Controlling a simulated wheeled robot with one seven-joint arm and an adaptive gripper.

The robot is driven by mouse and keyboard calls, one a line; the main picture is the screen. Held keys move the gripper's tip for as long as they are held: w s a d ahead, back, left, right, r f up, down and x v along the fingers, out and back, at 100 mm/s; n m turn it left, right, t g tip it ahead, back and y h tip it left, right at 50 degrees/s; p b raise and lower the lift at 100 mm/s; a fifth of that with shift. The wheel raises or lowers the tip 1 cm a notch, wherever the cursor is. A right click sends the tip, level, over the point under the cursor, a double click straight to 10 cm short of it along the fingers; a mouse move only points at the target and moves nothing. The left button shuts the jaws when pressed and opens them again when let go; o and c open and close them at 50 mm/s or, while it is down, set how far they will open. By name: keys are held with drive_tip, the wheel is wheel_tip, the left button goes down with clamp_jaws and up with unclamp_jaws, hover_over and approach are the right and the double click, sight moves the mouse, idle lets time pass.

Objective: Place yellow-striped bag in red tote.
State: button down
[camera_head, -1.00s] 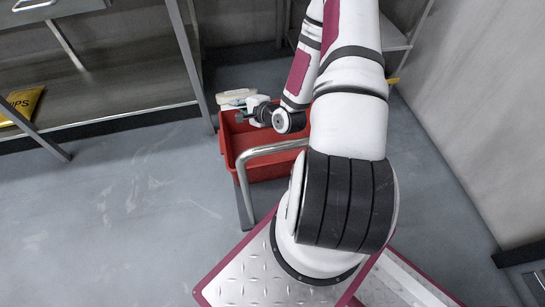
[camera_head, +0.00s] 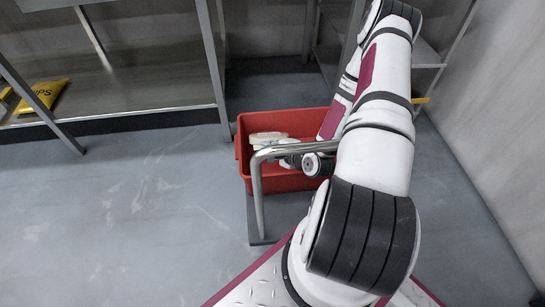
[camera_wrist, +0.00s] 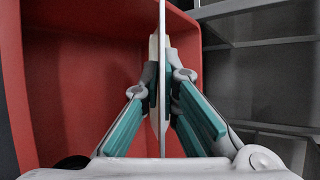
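The red tote (camera_head: 290,184) stands on the floor behind a bent metal rail. A pale, flat bag (camera_head: 268,137) shows within the tote's outline in the head view; its stripe is too small to make out. My gripper (camera_head: 287,150) is over the tote, partly hidden by the rail. In the wrist view, my gripper (camera_wrist: 162,85) is shut on the bag (camera_wrist: 163,50), which shows edge-on as a thin pale sheet. The tote's red wall (camera_wrist: 90,70) fills the left of that view. Whether the bag touches the tote floor is not clear.
The metal rail (camera_head: 318,147) stands in front of the tote. A shelf (camera_head: 140,85) is at the left, with a yellow chips bag (camera_head: 42,94) on it. More shelving (camera_head: 428,55) and a wall (camera_head: 500,120) are at the right. The floor (camera_head: 120,200) at the left is clear.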

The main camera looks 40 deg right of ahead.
drive_tip(key=shift+f+b, duration=0.85)
drive_tip(key=shift+f, duration=1.1)
drive_tip(key=shift+f, duration=0.5)
drive_tip(key=c, duration=1.8)
unclamp_jaws()
